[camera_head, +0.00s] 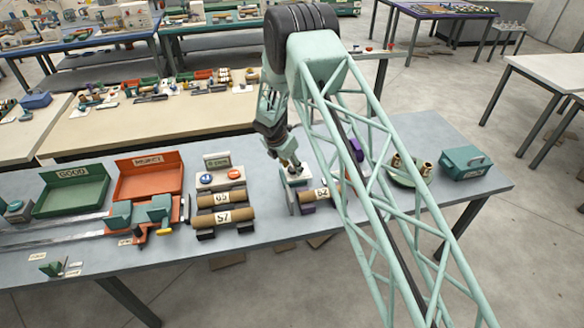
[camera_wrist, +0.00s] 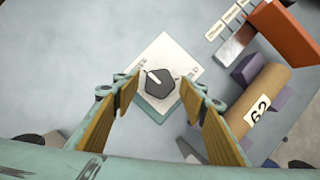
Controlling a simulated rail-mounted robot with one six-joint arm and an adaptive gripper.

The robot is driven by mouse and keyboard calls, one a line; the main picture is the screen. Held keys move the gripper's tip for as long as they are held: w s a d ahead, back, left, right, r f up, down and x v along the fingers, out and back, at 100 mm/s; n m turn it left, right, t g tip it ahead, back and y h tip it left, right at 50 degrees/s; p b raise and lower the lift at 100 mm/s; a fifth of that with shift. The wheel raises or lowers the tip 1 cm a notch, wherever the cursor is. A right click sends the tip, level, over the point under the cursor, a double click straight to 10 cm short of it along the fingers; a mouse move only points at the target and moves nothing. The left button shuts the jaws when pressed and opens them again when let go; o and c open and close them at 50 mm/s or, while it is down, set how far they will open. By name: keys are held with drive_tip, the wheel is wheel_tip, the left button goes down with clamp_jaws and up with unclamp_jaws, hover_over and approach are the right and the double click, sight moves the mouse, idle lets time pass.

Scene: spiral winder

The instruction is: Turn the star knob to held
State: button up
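The star knob (camera_wrist: 158,87) is dark grey with a white pointer line, which points to the upper left in the wrist view. My gripper (camera_wrist: 161,95) is open above the plate, one finger on each side of the knob, with gaps between the fingers and the knob. In the head view my gripper (camera_head: 291,166) reaches down over the plate (camera_head: 298,178) and hides the knob.
A cardboard tube marked 62 (camera_wrist: 265,105) lies on a holder right of the plate. An orange-red block (camera_wrist: 285,35) is beyond it. In the head view, tubes marked 65 and 57 (camera_head: 225,217) lie to the left, and a teal box (camera_head: 466,162) stands at the right.

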drive_tip(key=shift+c, duration=0.2)
drive_tip(key=c, duration=0.8)
